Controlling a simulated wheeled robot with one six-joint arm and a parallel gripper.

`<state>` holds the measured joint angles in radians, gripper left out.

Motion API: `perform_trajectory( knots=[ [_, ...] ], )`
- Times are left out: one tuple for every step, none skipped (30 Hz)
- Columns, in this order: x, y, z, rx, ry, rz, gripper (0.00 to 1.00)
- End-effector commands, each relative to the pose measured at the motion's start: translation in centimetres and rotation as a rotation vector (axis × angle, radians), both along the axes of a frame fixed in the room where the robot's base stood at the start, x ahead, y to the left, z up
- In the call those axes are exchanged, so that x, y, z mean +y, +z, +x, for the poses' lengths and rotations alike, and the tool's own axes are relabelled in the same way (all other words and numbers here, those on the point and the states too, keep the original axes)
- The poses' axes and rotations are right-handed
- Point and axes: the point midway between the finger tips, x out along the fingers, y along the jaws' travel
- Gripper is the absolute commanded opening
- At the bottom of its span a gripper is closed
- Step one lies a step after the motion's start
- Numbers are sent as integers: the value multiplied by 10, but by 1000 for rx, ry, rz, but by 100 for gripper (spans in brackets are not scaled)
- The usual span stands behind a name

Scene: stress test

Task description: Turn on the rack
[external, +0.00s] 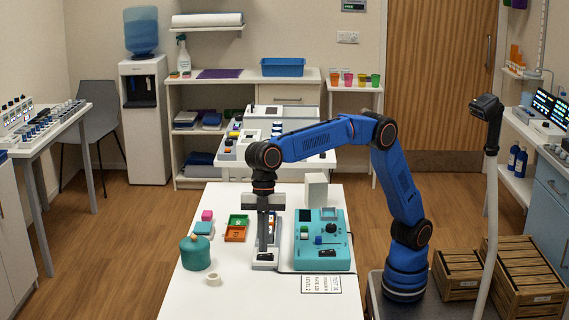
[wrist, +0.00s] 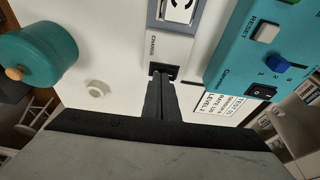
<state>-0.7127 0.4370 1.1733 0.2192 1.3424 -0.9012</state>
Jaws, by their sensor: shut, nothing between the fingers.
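A narrow grey-white panel (external: 264,266) lies on the white table, below my gripper (external: 266,254). It also shows in the wrist view (wrist: 163,50), with a small label that seems to read "CHANGE" or "CHARGE" and a dark switch (wrist: 172,69) at its near end. My gripper (wrist: 161,78) is shut and empty, pointing down, its fingertips at or just over that switch. The fingers hide part of the switch, so contact and its position cannot be told. No label saying "rack" is readable.
A teal control box (external: 334,258) with buttons and a black rocker switch (wrist: 263,91) stands close on the right. A teal pot (external: 194,253), a white ring (external: 213,280), and green and orange trays (external: 235,234) are on the left. A printed card (external: 321,284) lies in front.

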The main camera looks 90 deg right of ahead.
Motion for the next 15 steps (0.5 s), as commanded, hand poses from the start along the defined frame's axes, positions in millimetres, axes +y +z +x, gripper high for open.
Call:
perform_trajectory(
  knots=[
    [0,6,2,-2,-1,2,0],
    [0,10,2,-2,-1,1,0],
    [0,17,3,-2,0,2,0],
    [0,22,4,-3,0,2,0],
    [0,28,5,-2,0,2,0],
    [0,36,6,-3,0,2,0],
    [-2,42,6,-3,0,2,0],
    [-4,48,6,-3,-1,2,0],
    [-7,55,6,-3,-1,2,0],
    [-8,61,7,-3,-1,2,0],
    [-10,67,7,-3,-1,2,0],
    [-12,74,8,-3,-1,2,0],
    [-14,80,8,-3,-2,2,0],
    [-16,85,8,-2,-2,1,0],
    [-18,92,9,-3,-2,2,0]
  ],
)
